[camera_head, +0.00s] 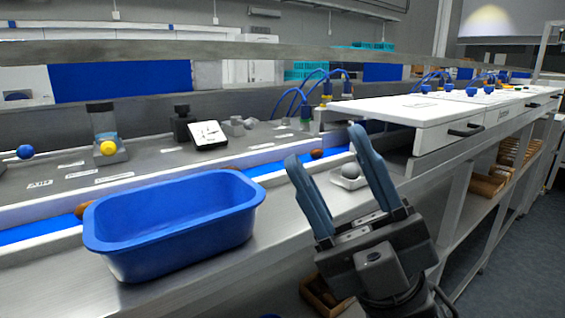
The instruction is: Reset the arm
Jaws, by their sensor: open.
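My gripper (332,186) is in the lower right of the head view, in front of the steel bench. Its two blue-grey fingers point up and stand wide apart. It is open, with nothing held between the fingers. The rest of my arm below the wrist is mostly out of the picture.
A blue tub (172,262) stands on the steel bench (285,235), left of my gripper. Behind it runs a blue belt (270,172) with brown dates, one of them (317,154) behind my fingers. White drawer units (450,140) stand to the right.

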